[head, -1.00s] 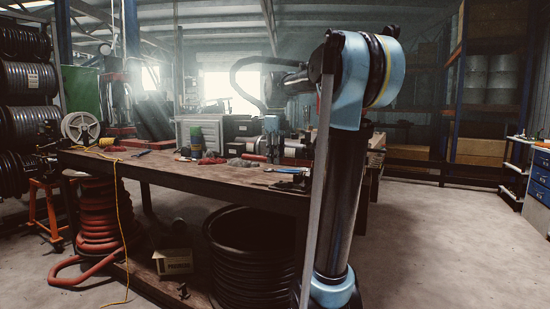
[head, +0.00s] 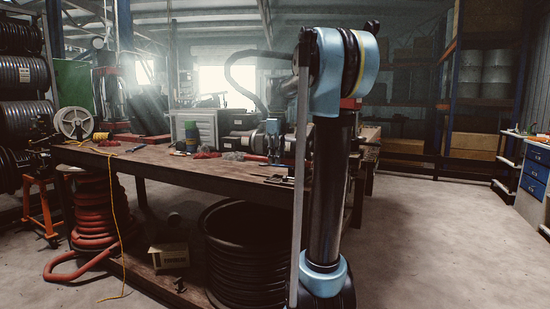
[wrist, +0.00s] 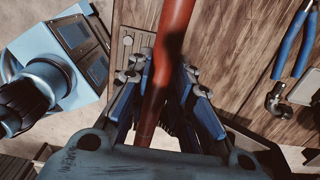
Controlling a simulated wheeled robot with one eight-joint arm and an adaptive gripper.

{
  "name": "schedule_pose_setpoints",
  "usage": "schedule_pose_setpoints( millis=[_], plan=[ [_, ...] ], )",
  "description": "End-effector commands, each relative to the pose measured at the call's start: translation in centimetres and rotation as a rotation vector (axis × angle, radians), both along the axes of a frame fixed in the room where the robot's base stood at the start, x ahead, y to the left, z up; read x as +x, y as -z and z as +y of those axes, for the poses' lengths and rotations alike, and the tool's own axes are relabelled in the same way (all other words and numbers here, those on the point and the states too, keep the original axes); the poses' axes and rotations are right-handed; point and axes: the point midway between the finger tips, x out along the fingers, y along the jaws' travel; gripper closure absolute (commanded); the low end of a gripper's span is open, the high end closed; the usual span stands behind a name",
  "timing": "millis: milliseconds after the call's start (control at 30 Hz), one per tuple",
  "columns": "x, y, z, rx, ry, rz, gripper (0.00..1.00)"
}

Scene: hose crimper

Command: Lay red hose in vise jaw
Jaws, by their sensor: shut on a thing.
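The red hose (wrist: 172,25) runs up the wrist view, between the fingers of my gripper (wrist: 160,78). My gripper is shut on it, with a finger against each side. The hose's lower end is partly hidden by the gripper. Bare wood of the workbench shows beneath it. In the head view, my gripper (head: 273,150) is small and low over the bench, with a short red length (head: 252,157) showing to its left. I cannot make out the vise jaw clearly in either view.
Blue-handled pliers (wrist: 297,42) and a dark fitting (wrist: 278,100) lie to the right of my gripper. A slotted metal plate (wrist: 125,45) lies close on its left. The workbench (head: 195,177) carries tools and cases along its back. A black hose coil (head: 245,265) stands beneath.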

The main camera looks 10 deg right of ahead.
Motion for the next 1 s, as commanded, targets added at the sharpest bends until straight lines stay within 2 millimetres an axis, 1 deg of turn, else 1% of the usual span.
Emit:
schedule_pose_setpoints(
  millis=[400,633,1000],
  plan=[
    [1.6,1.6,-1.3,0.0,0.003,0.0,1.0],
    [1.6,2.5,-1.2,0.0,0.002,0.0,1.0],
    [1.6,2.7,-1.3,0.0,0.002,0.0,1.0]
  ],
)
